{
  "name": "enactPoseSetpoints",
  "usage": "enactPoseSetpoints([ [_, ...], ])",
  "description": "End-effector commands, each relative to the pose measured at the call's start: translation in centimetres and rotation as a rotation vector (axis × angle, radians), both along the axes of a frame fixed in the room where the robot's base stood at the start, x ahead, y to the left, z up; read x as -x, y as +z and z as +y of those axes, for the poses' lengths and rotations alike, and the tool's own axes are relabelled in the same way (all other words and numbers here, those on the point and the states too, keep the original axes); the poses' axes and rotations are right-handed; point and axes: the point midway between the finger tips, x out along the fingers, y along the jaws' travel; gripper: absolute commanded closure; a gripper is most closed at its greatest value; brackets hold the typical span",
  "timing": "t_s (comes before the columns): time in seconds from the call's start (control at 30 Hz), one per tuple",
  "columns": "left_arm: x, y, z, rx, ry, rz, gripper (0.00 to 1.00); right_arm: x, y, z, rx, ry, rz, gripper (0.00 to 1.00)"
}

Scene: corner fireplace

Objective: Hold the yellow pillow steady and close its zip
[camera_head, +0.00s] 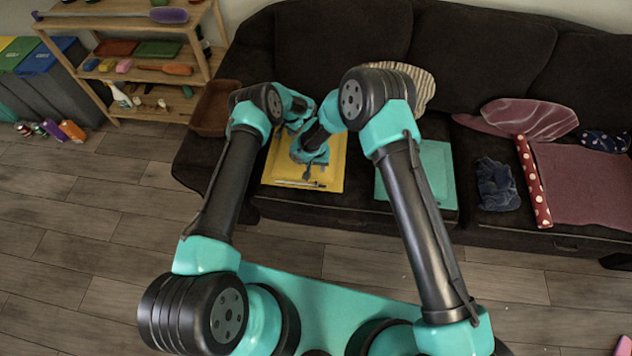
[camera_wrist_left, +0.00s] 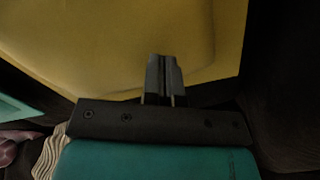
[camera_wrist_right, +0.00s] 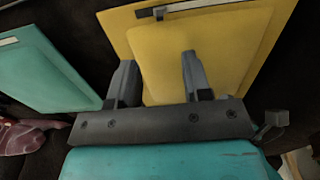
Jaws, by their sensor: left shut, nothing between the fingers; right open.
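The yellow pillow (camera_head: 335,172) lies flat at the front left of the sofa seat. Its zip (camera_head: 300,184) runs along the edge nearest me; the right wrist view shows this pale strip (camera_wrist_right: 195,6) with a small grey pull (camera_wrist_right: 158,13) towards its left end. My left gripper (camera_wrist_left: 165,62) is shut and empty over the pillow's far part; whether it touches the cloth I cannot tell. My right gripper (camera_wrist_right: 157,62) is open and empty above the pillow, with its fingers pointing towards the zip side. In the head view the right gripper (camera_head: 311,172) partly hides the pillow.
A teal pillow (camera_head: 430,165) lies just right of the yellow one. Further right are dark blue cloth (camera_head: 497,185), a red dotted roll (camera_head: 533,180) and a maroon cloth (camera_head: 590,185). A striped cushion (camera_head: 415,85) leans behind. Wooden shelves (camera_head: 125,50) stand left.

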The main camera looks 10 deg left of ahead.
Motion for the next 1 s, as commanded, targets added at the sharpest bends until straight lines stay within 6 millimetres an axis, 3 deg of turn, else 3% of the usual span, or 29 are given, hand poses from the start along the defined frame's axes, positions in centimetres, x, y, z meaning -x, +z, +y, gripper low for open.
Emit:
enactPoseSetpoints([
  [0.47,0.2,-0.3,-0.1,0.002,0.0,0.004,1.0,0.0,-0.9,-0.1,0.0,0.0,0.002,0.55],
  [1.0,0.2,-0.3,-0.1,0.001,0.0,0.005,1.0,0.1,-9.1,-0.1,-0.002,0.0,0.003,0.55],
])
